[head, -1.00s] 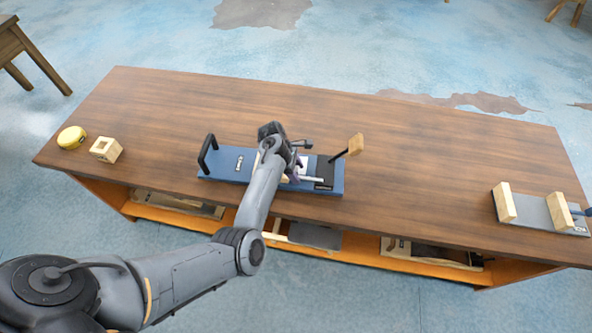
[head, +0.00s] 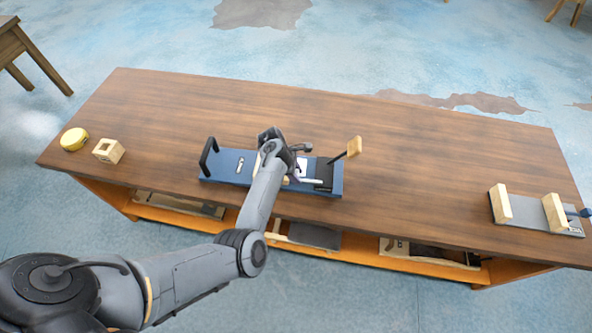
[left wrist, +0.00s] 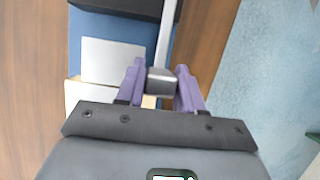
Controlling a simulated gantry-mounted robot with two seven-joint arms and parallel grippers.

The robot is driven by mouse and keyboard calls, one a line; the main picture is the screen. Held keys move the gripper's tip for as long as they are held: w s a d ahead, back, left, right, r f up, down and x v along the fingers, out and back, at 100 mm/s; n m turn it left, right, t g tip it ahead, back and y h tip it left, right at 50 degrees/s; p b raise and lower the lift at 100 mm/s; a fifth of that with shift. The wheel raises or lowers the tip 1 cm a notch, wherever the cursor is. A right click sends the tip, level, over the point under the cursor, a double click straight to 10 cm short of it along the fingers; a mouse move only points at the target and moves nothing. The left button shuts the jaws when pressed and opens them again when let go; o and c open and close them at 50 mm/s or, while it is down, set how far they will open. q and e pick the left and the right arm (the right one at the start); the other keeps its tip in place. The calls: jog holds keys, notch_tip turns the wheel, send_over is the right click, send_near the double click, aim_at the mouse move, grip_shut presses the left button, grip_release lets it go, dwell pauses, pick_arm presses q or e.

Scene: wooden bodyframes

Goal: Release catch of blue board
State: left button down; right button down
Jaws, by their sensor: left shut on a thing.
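The blue board (head: 225,166) lies on the wooden bench, with a black handle (head: 208,157) at its left end. A black bar with a wooden block (head: 354,146) on top stands tilted at its right end. In the left wrist view, the purple fingers of my left gripper (left wrist: 160,80) are shut on the grey end block (left wrist: 161,84) of a metal bar, which seems to be the catch. A pale grey plate (left wrist: 110,60) and blue surface lie beside it. In the head view my left arm hides part of the board and the grip. My right gripper is not in view.
A yellow round thing (head: 74,139) and a wooden block with a square hole (head: 108,150) sit at the bench's left end. A grey board with wooden blocks (head: 525,212) lies at the right end. Bench top (head: 430,165) is bare between the boards.

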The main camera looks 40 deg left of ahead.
pick_arm(q)
jog(key=c, duration=0.8)
grip_release()
jog(key=p+v, duration=0.1)
jog(key=v, duration=1)
jog(key=shift+p, duration=0.35)
jog(key=shift+f, duration=0.1)
